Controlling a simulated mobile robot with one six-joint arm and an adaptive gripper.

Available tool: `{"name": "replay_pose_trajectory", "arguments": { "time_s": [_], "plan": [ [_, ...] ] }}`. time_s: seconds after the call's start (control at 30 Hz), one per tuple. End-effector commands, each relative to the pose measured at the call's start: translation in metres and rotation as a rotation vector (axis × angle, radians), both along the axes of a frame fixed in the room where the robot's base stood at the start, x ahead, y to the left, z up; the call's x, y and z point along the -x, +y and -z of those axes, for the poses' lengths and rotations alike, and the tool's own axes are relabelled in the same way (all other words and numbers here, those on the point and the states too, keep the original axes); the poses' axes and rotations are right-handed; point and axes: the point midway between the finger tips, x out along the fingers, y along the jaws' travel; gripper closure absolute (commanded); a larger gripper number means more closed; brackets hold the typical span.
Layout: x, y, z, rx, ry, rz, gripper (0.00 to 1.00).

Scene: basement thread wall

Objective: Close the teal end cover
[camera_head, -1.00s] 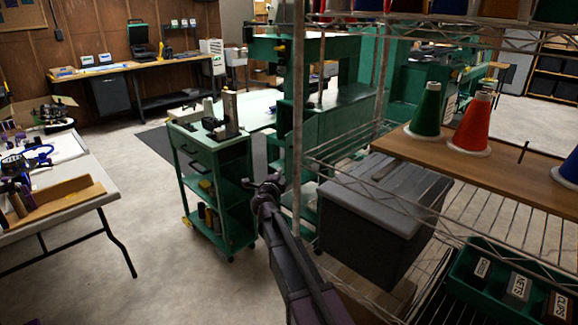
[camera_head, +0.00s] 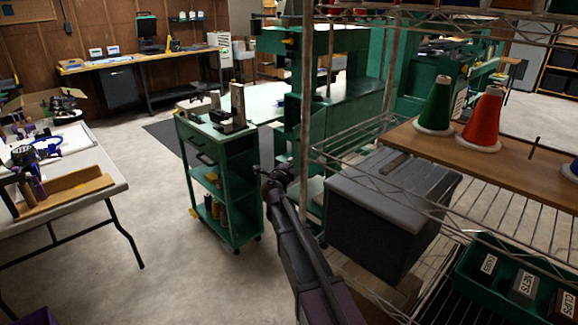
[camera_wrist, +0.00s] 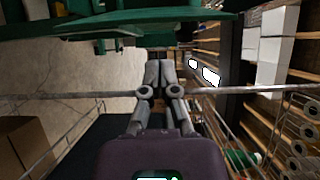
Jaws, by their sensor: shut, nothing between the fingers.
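A large teal-green machine (camera_head: 345,105) stands beyond the wire shelf in the head view. I cannot tell which of its panels is the end cover, or whether that cover is open. Green panels (camera_wrist: 150,28) cross the top of the wrist view, beyond the fingertips. My gripper (camera_head: 277,177) is in front of the machine in the head view, beside the shelf post, with its jaws closed and empty. In the wrist view its fingers (camera_wrist: 159,72) lie together, apart from the green panels. My arm hides part of the floor and shelf.
A wire shelf (camera_head: 309,100) stands close on the right, with thread cones (camera_head: 483,120) and a grey bin (camera_head: 385,215). A green cart (camera_head: 222,190) stands left of my gripper. A white table (camera_head: 100,190) is at far left. Floor between table and cart is clear.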

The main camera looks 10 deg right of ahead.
Motion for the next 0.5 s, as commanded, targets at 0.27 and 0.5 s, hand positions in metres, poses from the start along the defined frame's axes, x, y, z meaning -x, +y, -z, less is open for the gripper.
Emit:
{"name": "replay_pose_trajectory", "arguments": {
  "time_s": [0.27, 0.5],
  "plan": [
    [-0.039, -0.017, 0.000, 0.000, 0.000, 0.001, 1.00],
    [-0.058, -0.027, 0.000, 0.000, 0.000, 0.001, 1.00]
  ]
}}
